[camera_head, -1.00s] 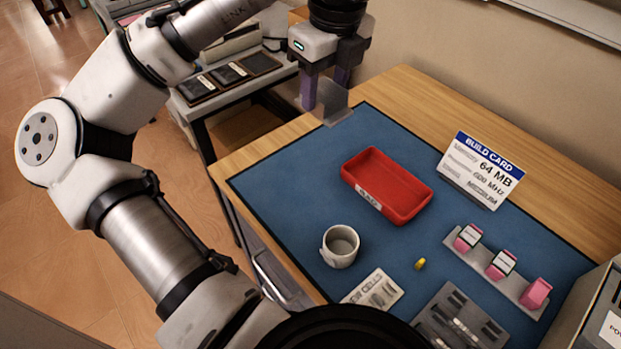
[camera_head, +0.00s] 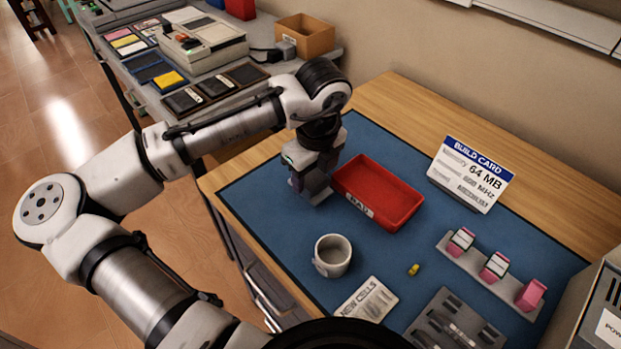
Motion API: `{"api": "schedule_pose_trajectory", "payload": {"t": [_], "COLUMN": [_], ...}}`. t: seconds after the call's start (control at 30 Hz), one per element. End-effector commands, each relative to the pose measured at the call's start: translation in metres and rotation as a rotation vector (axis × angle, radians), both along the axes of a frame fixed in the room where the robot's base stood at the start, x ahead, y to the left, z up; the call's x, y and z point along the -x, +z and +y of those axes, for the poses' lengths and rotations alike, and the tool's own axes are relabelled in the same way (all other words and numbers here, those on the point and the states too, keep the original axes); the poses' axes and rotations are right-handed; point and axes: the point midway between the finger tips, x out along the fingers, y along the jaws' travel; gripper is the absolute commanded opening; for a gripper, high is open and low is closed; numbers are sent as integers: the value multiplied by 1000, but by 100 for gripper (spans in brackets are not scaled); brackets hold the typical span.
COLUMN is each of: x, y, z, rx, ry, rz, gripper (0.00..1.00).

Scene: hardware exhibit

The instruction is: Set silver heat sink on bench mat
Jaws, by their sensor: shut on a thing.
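My gripper (camera_head: 309,184) is shut on the silver heat sink (camera_head: 319,189), a small grey block largely covered by the fingers and wrist. It is low over the far left part of the blue bench mat (camera_head: 262,208), just left of the red tray. I cannot tell whether the heat sink's underside touches the mat.
The red tray (camera_head: 383,188) is close on the right of my gripper. The build card (camera_head: 470,174) stands at the back.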

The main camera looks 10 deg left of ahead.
Motion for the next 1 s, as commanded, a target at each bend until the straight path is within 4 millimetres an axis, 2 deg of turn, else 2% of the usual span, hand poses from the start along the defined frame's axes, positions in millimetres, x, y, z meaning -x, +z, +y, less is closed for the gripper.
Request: {"api": "schedule_pose_trajectory", "payload": {"t": [0.17, 0.53, 0.57, 0.6, 0.87, 1.0], "x": [0, 0, 0, 0, 0, 0], "y": [-19, -23, -23, -23, -22, -15], "z": [0, 0, 0, 0, 0, 0], "rx": [0, 1, 1, 1, 0, 0], "ry": [1, 1, 1, 1, 1, 1], "rz": [0, 0, 0, 0, 0, -1], "gripper": [34, 34, 50, 55, 56, 56]}}
